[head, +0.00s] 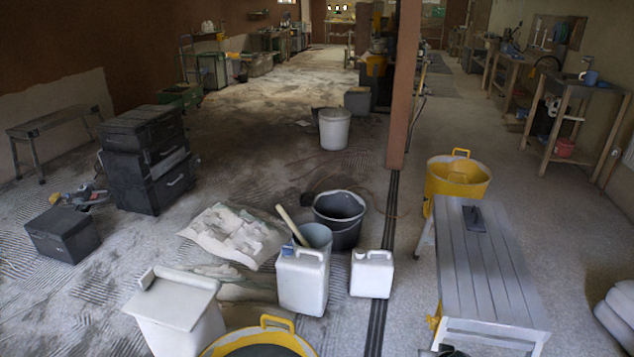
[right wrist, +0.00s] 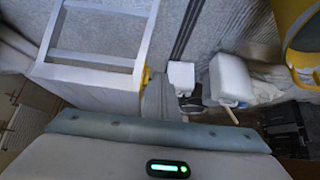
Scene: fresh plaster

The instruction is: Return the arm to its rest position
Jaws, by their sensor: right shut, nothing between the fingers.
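Of my right arm, only a small dark and grey part, which looks like the right gripper (head: 445,351), shows at the bottom edge of the head view, beside the near left end of the grey slatted bench (head: 478,265). Most of it is cut off by the frame. I see nothing held there, and the gripper is shut and empty. The right wrist view looks across my own grey body with a green light, with the bench (right wrist: 95,75) beyond it at the upper left. My left arm and gripper are not in view.
A dark trowel (head: 474,217) lies on the bench. A yellow tub (head: 457,182) stands behind it. White canisters (head: 303,285), a black bucket (head: 340,222) and a yellow-rimmed tub (head: 262,338) stand left of it. Floor right of the bench is mostly clear.

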